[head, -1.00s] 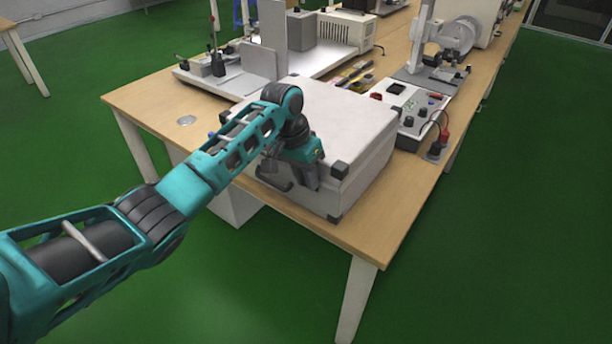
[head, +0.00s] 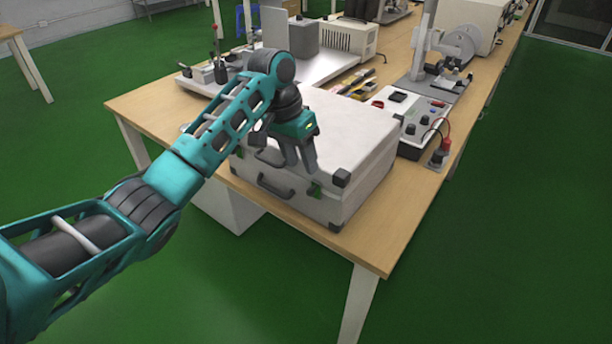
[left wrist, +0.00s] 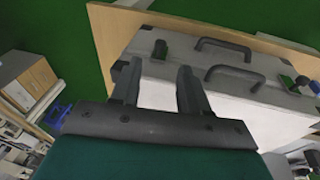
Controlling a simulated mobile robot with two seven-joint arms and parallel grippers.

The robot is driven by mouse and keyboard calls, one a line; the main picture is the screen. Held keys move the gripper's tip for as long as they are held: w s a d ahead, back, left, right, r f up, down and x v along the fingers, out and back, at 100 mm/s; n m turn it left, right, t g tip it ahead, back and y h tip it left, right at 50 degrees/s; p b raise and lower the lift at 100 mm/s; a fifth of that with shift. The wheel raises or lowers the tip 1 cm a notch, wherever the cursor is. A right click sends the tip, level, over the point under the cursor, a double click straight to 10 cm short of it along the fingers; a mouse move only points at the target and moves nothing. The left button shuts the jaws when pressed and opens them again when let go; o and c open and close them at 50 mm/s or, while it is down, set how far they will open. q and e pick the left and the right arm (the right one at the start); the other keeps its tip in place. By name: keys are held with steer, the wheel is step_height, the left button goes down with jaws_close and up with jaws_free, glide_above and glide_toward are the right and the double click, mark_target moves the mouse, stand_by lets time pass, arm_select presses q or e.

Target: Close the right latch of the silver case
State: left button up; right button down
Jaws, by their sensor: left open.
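The silver case (head: 345,130) lies shut on the wooden table, with black corner caps and dark handles on its front. Its right latch (head: 314,190) is a small dark piece on the front, right of the handle (head: 276,187). My left gripper (head: 299,158) is open and empty, just above and behind that latch, by the lid's front edge. In the left wrist view a dark latch (left wrist: 160,48) stands out beyond the gap between the open fingertips (left wrist: 159,70). I cannot tell how far it is folded. My right gripper is out of view.
A control box with knobs and cables (head: 412,122) stands close to the case's right side. A white platform with instruments (head: 325,65) is behind it. The table (head: 385,235) is bare along its front right edge; the space in front is clear.

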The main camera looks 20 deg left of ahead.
arm_select(q)
steer(key=v, duration=0.5)
stand_by(0.3)
steer(key=s+d+f+t, duration=0.1)
steer(key=s+d+f, duration=0.2)
steer(key=s+f, duration=1.3)
steer(key=s+a+n+t+y, duration=0.1)
steer(key=s+a, duration=0.2)
steer(key=s, duration=0.5)
steer(key=s+a+n+t+y, duration=0.1)
steer(key=s+a, duration=0.1)
steer(key=s, duration=0.7)
steer(key=w+d+f+t+h, duration=0.1)
steer(key=w+d+f+t, duration=0.1)
steer(key=w+f+t, duration=0.4)
steer(key=shift+w+d+f+t+h, duration=0.35)
steer(key=shift+w+f, duration=0.65)
steer(key=shift+f, duration=0.7)
